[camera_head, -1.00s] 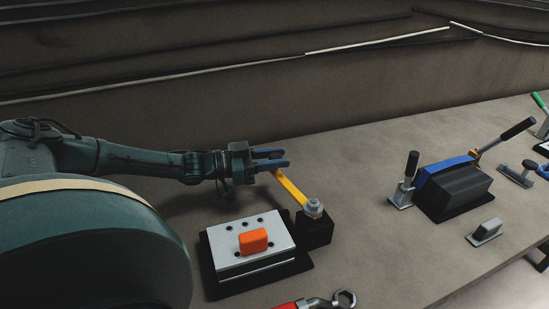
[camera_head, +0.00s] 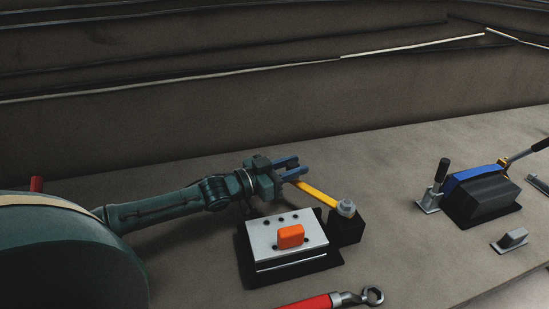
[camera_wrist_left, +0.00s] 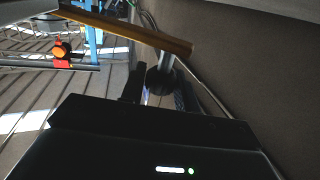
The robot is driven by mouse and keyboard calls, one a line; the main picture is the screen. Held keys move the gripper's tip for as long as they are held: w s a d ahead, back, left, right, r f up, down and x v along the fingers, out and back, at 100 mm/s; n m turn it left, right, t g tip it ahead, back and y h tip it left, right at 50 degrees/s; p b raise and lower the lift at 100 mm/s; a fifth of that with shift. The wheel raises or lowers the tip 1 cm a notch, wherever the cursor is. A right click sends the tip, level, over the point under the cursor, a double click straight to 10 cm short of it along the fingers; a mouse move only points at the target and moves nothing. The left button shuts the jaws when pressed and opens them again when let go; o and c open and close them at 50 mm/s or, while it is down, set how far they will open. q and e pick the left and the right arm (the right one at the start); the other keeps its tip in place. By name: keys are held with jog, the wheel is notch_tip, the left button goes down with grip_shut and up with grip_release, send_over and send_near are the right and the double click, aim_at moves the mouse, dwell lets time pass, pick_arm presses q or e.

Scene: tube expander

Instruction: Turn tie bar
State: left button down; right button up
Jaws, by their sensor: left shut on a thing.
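The tie bar is a yellow bar (camera_head: 318,193) pivoted at a grey bolt (camera_head: 346,207) on a black block (camera_head: 347,229). It points up and left from the bolt. My left gripper (camera_head: 289,169), with blue fingers, is shut on the bar's free end. In the left wrist view the yellow bar (camera_wrist_left: 130,30) crosses the top, with a grey post below its end near the dark fingers (camera_wrist_left: 160,88). The exact contact is hard to see there. My right gripper is not in view.
A silver plate (camera_head: 270,241) with an orange block (camera_head: 290,236) stands close in front of the bar. A red-handled wrench (camera_head: 325,301) lies at the front edge. A black and blue clamp device (camera_head: 478,198) stands right. The table between is clear.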

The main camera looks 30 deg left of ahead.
pick_arm(q)
jog(key=shift+s+f, duration=0.1)
jog(key=shift+s, duration=0.1)
jog(key=c, duration=1)
grip_release()
jog(key=shift+w, duration=0.1)
jog(key=shift+c, duration=0.2)
notch_tip(320, 180, up, 10)
jog(key=shift+r, duration=0.1)
